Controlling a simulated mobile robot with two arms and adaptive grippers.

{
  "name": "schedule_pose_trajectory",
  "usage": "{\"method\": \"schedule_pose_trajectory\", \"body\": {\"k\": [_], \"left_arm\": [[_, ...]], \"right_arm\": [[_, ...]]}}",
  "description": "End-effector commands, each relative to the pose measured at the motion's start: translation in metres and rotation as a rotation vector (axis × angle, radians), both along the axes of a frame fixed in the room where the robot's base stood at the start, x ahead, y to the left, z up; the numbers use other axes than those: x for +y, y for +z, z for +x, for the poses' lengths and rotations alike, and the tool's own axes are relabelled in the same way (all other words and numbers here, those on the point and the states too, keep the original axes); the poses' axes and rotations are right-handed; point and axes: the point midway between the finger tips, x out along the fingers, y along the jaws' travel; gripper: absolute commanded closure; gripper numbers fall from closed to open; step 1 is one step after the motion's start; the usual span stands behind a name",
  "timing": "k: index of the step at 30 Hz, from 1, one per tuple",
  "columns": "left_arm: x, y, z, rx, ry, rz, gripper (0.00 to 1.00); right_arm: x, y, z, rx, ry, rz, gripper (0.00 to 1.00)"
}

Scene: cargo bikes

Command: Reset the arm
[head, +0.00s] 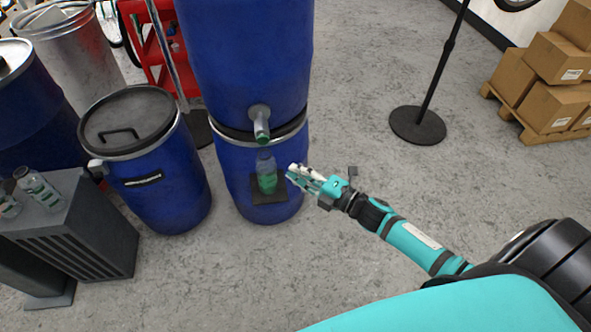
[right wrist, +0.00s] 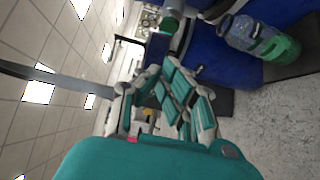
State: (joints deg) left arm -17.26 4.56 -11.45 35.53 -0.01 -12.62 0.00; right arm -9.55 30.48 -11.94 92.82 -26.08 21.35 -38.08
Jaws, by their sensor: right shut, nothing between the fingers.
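My right arm (head: 412,242) reaches in from the lower right of the head view toward the blue drums. Its gripper (head: 298,175) is shut and empty, just right of a clear bottle with green in its lower part (head: 266,174). The bottle stands upright on a small dark shelf (head: 268,196) under a spout. In the right wrist view the closed fingers (right wrist: 170,95) fill the middle, and the bottle (right wrist: 262,40) shows at upper right, apart from them. My left gripper is in neither view.
Stacked blue drums (head: 245,60) carry a grey spout (head: 260,125) above the bottle. A lidded blue drum (head: 160,190) and a grey box (head: 90,235) with bottles stand at left. A black pole base (head: 417,125) and cartons (head: 545,108) are at right. Floor between is clear.

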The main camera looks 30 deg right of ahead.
Motion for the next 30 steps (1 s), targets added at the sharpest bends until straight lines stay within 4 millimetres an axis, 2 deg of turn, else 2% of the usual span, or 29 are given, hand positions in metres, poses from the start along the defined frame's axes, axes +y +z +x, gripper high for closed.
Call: {"method": "schedule_pose_trajectory", "body": {"k": [9, 11, 13, 14, 17, 18, 20, 21, 23, 24, 26, 27, 29, 30], "left_arm": [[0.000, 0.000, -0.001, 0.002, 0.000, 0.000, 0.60], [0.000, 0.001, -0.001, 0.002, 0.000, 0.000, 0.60], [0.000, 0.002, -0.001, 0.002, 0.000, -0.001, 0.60], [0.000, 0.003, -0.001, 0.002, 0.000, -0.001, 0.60], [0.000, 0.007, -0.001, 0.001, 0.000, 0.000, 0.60], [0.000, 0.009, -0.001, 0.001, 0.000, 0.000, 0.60], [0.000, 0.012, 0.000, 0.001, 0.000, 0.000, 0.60], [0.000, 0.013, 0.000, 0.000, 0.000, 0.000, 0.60], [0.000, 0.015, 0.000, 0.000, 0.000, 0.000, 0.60], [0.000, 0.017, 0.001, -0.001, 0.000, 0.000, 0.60], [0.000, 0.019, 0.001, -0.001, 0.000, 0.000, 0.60], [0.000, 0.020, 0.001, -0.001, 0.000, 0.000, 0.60], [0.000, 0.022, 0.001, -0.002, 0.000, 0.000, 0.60], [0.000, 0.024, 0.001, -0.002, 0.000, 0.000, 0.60]], "right_arm": [[0.000, -0.001, 0.000, 0.003, -0.002, 0.002, 1.00], [-0.003, -0.008, 0.000, 0.025, -0.015, 0.014, 1.00], [-0.009, -0.026, -0.001, 0.082, -0.052, 0.046, 1.00], [-0.014, -0.038, -0.002, 0.120, -0.078, 0.067, 1.00], [-0.032, -0.095, -0.014, 0.291, -0.194, 0.167, 1.00], [-0.040, -0.122, -0.023, 0.372, -0.251, 0.214, 1.00], [-0.049, -0.165, -0.042, 0.497, -0.343, 0.286, 1.00], [-0.054, -0.191, -0.057, 0.575, -0.403, 0.332, 1.00], [-0.059, -0.229, -0.082, 0.689, -0.493, 0.399, 1.00], [-0.061, -0.253, -0.102, 0.763, -0.553, 0.440, 1.00], [-0.061, -0.287, -0.134, 0.870, -0.644, 0.498, 1.00], [-0.061, -0.308, -0.157, 0.940, -0.706, 0.535, 1.00], [-0.057, -0.336, -0.193, 1.040, -0.798, 0.586, 1.00], [-0.054, -0.353, -0.219, 1.104, -0.860, 0.617, 1.00]]}}
